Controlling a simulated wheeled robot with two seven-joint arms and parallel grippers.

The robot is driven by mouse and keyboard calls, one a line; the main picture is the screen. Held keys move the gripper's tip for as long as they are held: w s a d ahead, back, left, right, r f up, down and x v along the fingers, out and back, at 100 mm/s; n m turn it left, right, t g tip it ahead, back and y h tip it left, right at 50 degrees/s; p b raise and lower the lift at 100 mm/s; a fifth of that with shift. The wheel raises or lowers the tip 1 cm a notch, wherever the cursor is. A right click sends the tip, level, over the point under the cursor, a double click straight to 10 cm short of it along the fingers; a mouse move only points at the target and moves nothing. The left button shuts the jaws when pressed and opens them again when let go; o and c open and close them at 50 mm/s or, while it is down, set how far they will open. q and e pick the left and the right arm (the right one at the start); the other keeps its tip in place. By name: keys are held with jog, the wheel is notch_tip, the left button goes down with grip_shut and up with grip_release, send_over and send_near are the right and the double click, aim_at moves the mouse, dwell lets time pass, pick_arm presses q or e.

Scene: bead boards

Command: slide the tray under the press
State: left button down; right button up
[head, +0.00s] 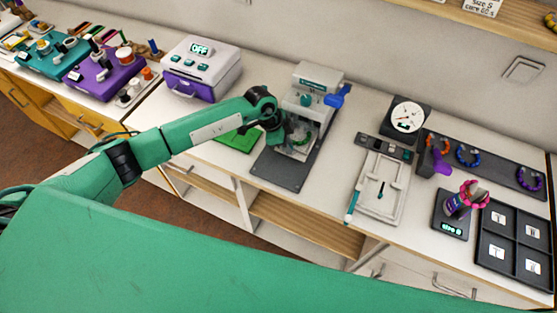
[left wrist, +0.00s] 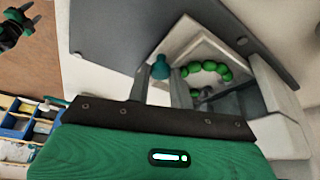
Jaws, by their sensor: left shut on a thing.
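The white tray (left wrist: 211,42) carries a curved row of green beads (left wrist: 205,70). In the head view the tray (head: 311,142) sits at the front of the grey press (head: 318,78), on its dark base plate (head: 284,170). My left gripper (head: 283,138) is at the tray's left side. In the left wrist view it is shut on the tray's teal knob (left wrist: 161,68). The press has a blue lever (head: 337,97) at its upper right. How far the tray reaches under the press head is partly hidden by my left arm.
A green mat (head: 237,140) and a white and purple box reading OFF (head: 201,67) stand left of the press. A white tool board (head: 379,184), a dial scale (head: 404,120) and a dark sorting tray (head: 514,240) stand right. A dark and green part, perhaps my right arm, shows in the left wrist view.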

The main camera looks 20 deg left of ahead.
pick_arm(q)
jog(key=shift+w+d, duration=0.1)
jog(key=shift+w, duration=0.3)
jog(key=shift+r, duration=0.15)
jog(key=shift+w, duration=0.1)
jog(key=c, duration=1.4)
grip_release()
jog(key=shift+o, duration=0.7)
jog(key=shift+w, duration=0.15)
jog(key=b+v, duration=0.3)
jog(key=v, duration=1)
jog(key=shift+r, duration=0.3)
